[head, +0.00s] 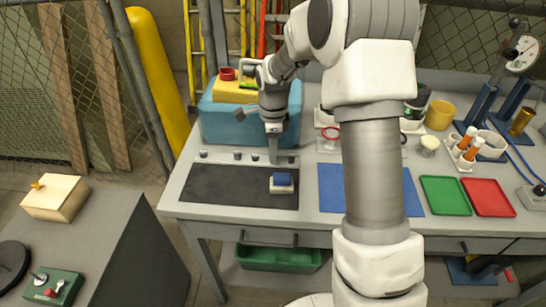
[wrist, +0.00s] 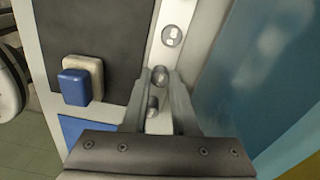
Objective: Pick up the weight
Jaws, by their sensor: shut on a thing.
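Small grey metal weights stand in a row on a pale strip behind the black mat (head: 225,186). Two of them, a left weight (head: 203,154) and a second weight (head: 238,156), show clearly left of my gripper in the head view. My gripper (head: 273,161) points down at the row. In the wrist view my gripper (wrist: 163,78) is shut on one grey weight (wrist: 160,76), with a finger on each side. Another weight (wrist: 153,106) is close beside it, partly hidden by the gripper, and one more weight (wrist: 172,36) stands farther along the strip.
A blue block (head: 283,178) on a pale base lies on the mat's right end. A blue cooler (head: 228,120) with yellow and red items stands right behind the strip. A blue mat (head: 332,187), green tray (head: 445,196) and red tray (head: 488,197) lie to the right.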

